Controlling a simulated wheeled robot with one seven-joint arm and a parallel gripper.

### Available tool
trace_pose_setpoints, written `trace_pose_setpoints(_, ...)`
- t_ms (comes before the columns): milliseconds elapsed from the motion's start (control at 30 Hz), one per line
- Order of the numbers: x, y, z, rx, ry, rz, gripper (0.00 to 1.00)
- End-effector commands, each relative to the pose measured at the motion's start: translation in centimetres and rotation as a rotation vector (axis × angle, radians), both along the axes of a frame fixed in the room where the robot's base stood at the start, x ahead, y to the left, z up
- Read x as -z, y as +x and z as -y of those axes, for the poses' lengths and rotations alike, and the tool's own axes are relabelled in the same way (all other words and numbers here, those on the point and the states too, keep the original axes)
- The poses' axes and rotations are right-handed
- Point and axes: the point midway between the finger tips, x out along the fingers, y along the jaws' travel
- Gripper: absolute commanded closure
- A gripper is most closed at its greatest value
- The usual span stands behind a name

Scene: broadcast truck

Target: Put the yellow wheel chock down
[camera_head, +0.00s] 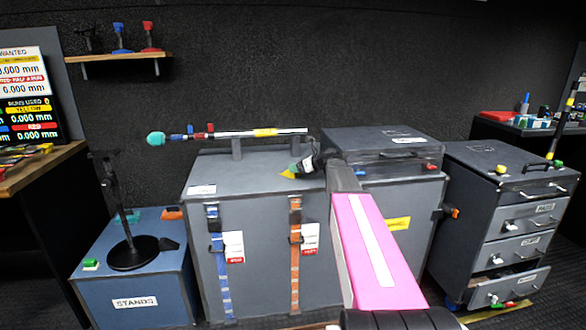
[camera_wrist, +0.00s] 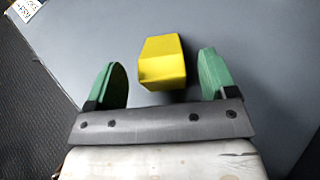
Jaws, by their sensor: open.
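The yellow wheel chock (camera_wrist: 162,62) lies on the grey top of a large case, between the two green fingers of my gripper (camera_wrist: 161,75) in the wrist view. A gap shows on each side of the chock, so the fingers are open and apart from it. In the head view a small yellow bit of the chock (camera_head: 288,174) shows at the tip of my gripper (camera_head: 295,167), over the large grey case (camera_head: 250,181). My gripper and arm hide part of the case top there.
A horizontal rod with a teal end (camera_head: 156,138) sits on supports behind my gripper. A flat dark case (camera_head: 375,142) stands right of it. A blue box (camera_head: 140,285) with a black stand is at the left, a drawer cabinet (camera_head: 480,160) at the right. The left case top is mostly clear.

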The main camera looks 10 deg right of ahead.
Motion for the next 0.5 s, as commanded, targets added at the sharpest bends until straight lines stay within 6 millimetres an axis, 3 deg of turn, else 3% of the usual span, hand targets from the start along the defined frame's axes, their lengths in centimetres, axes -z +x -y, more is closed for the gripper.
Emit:
trace_pose_setpoints(200, -1.8, -3.1, 2.9, 0.003, 0.000, 0.002, 0.22)
trace_pose_setpoints(500, -3.0, -5.2, 5.1, 0.000, -0.001, 0.001, 0.22)
